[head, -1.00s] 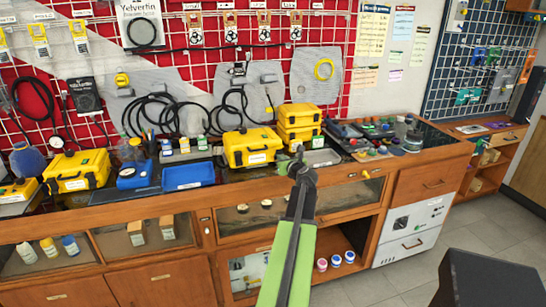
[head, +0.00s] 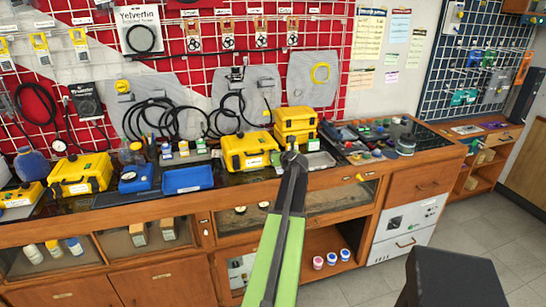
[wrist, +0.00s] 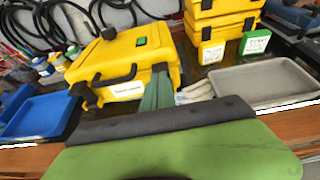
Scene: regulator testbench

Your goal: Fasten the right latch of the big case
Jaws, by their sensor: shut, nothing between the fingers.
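The big yellow case (head: 247,152) sits with its lid down on the bench, left of a stack of smaller yellow cases. In the wrist view the big case (wrist: 120,62) shows a dark latch at its left front and a dark right latch (wrist: 159,68) at its right front corner. I cannot tell whether the right latch is fastened. My gripper (head: 291,150) is shut and empty, just right of the case in the head view. In the wrist view my green gripper (wrist: 158,93) appears just below the right latch and partly covers that corner; contact is unclear.
Stacked smaller yellow cases (head: 296,124) stand behind and right of my gripper. A grey tray (wrist: 266,83) lies to the right. A blue tray (head: 187,179) and small bottles are to the left. Black cables hang behind the case.

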